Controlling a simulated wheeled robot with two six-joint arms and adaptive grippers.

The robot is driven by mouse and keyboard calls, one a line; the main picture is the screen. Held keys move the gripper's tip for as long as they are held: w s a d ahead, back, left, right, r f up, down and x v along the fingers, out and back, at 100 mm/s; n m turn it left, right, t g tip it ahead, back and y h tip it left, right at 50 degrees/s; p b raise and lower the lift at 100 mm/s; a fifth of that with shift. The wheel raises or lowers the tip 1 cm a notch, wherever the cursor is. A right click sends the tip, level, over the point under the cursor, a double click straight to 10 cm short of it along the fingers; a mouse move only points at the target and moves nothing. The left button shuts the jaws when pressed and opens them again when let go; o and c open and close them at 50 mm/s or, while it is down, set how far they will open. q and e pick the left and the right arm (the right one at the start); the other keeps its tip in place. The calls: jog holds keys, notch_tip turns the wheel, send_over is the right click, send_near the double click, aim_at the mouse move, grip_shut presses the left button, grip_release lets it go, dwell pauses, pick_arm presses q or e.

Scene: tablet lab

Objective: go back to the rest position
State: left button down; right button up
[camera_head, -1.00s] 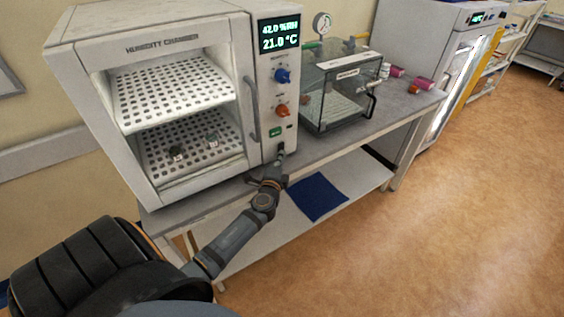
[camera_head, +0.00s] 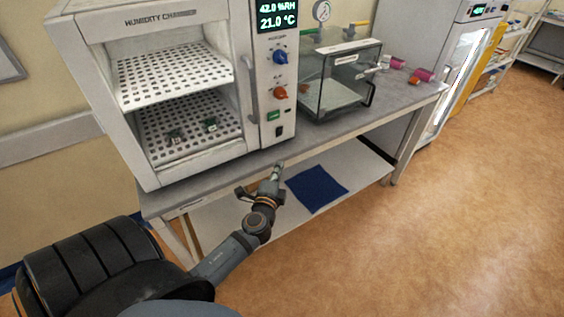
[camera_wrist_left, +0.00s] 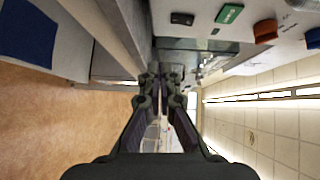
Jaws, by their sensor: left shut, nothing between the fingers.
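My left gripper (camera_head: 277,171) is in front of the bench edge, below the humidity chamber's control panel. It is shut and empty, apart from the panel. In the left wrist view its fingers (camera_wrist_left: 160,77) are together with nothing between them. The humidity chamber (camera_head: 193,172) stands on the bench with its display lit, showing 42.0 %RH and 21.0 °C. Its green button (camera_head: 273,116) and black switch (camera_head: 278,131) are above the gripper. My right gripper is not in view.
The bench (camera_head: 330,132) runs along the wall, with a blue cloth (camera_head: 317,189) on its lower shelf. A clear box (camera_head: 340,90) with a gauge stands right of the chamber. Pink-capped items (camera_head: 424,74) lie beyond it. The floor (camera_head: 430,230) at right is clear.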

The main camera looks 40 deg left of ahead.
pick_arm(q)
jog(key=shift+s+d+r, duration=0.1)
jog(key=shift+s+d, duration=0.25)
jog(key=shift+s, duration=0.2)
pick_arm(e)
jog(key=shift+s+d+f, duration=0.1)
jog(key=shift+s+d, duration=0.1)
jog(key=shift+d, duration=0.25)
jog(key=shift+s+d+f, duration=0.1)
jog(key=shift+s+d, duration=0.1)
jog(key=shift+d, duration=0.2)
